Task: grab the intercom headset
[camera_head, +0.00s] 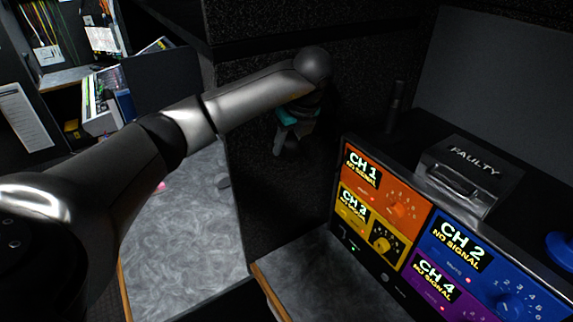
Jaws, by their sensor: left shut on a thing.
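My left arm reaches in from the left across the middle of the head view. My left gripper (280,149) is at the dark speckled partition, pointing down, with a teal band above its grey fingers. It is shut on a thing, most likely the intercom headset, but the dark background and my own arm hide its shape. I cannot make out the headset clearly anywhere. My right gripper is not in view.
A monitor panel (408,216) with coloured channel screens stands at the right. Behind it is a box marked FAULTY (470,172) and a dark upright cylinder (396,103). A grey marbled worktop (190,235) lies left of the partition (262,190), mostly clear.

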